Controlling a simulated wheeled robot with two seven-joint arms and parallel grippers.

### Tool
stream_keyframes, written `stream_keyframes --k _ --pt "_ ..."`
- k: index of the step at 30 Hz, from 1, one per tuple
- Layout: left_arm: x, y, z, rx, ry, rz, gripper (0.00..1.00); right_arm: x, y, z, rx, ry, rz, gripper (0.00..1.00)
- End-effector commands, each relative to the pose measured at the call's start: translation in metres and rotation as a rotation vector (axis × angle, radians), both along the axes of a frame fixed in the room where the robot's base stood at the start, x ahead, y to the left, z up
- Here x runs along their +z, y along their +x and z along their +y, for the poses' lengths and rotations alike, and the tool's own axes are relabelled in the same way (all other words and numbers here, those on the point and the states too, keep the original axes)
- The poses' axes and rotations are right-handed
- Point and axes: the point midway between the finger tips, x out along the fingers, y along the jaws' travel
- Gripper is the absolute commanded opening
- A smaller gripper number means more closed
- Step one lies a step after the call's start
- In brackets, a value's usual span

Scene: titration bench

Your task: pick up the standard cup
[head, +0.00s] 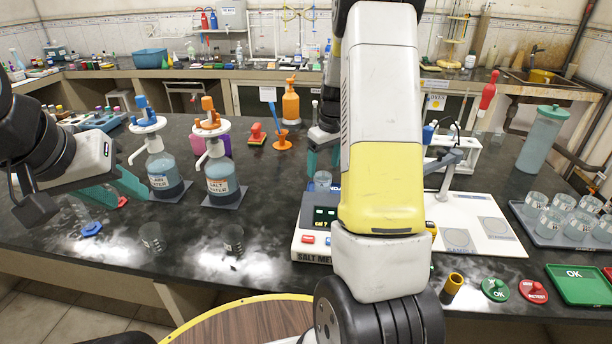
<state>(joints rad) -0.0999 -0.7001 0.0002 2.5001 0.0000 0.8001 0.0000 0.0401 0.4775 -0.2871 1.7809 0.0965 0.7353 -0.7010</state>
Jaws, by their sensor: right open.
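A small clear cup (322,180) with bluish liquid stands on the dark bench behind the salt meter. No label on it is readable, so I cannot tell for sure that it is the standard cup. My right gripper (323,160) is open, pointing down, with its teal fingers at either side just above or around this cup; the exact depth is unclear. My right arm hides much of the middle of the bench. My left gripper (118,192) is open and empty at the left, near the blue-capped bottle (163,170).
The salt meter (312,240) stands in front of the cup. An orange-topped salt water bottle (221,175) is at left. Two empty-looking beakers (151,236) (233,238) are near the front edge. A tray (545,236) of several cups, a white board (480,205) and a green OK tray (578,284) lie right.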

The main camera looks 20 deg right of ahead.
Motion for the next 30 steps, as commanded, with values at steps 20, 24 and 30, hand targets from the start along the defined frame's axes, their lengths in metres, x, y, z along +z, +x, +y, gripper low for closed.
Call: stream_keyframes --k 20,24,30 --pt "0.0 0.0 0.0 0.0 0.0 0.0 0.36 -0.059 0.01 -0.001 -0.002 0.001 -0.002 0.74" --pt "0.0 0.0 0.0 0.0 0.0 0.0 0.36 -0.059 0.01 -0.001 -0.002 0.001 -0.002 0.56" --pt "0.0 0.0 0.0 0.0 0.0 0.0 0.36 -0.059 0.01 -0.001 -0.002 0.001 -0.002 0.17"
